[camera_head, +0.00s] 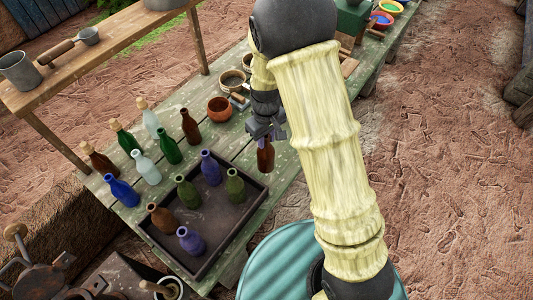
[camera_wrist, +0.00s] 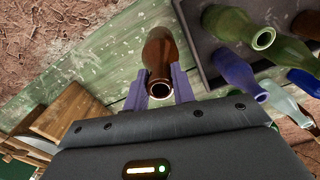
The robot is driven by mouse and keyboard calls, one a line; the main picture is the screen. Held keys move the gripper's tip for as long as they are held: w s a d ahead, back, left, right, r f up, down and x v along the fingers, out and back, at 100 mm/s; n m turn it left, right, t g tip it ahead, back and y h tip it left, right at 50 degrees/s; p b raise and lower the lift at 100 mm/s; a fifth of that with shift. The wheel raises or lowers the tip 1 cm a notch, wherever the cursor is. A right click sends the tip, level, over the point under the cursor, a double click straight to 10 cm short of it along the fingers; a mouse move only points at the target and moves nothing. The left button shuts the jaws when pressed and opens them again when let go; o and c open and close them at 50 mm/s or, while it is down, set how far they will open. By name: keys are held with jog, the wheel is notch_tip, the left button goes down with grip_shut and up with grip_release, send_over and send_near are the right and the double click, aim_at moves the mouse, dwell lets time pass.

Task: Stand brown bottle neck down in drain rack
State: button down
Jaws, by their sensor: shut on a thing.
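My gripper (camera_head: 265,132) is shut on the neck of a brown bottle (camera_head: 265,157). The bottle hangs below the fingers, roughly upright, with its body down, near the right edge of the green table. In the wrist view the bottle (camera_wrist: 158,48) sits between the purple fingers (camera_wrist: 161,88), its open mouth facing the camera. I cannot tell whether its base touches the table. A dark shallow tray (camera_head: 232,240) holds several upright bottles, left of and nearer than my gripper. I cannot pick out a drain rack for certain.
Behind the tray stand several bottles, including a blue bottle (camera_head: 122,192), a green bottle (camera_head: 168,147) and a dark brown bottle (camera_head: 190,126). An orange bowl (camera_head: 219,109) is behind my gripper. A raised wooden shelf (camera_head: 120,48) runs along the far left.

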aim_at(266, 150)
jog(key=shift+f, duration=1.05)
jog(key=shift+f+p, duration=0.55)
jog(key=shift+f, duration=1.4)
jog(key=shift+f, duration=0.2)
jog(key=c, duration=1.2)
grip_release()
jog(key=shift+o, duration=0.2)
jog(key=shift+r, duration=0.1)
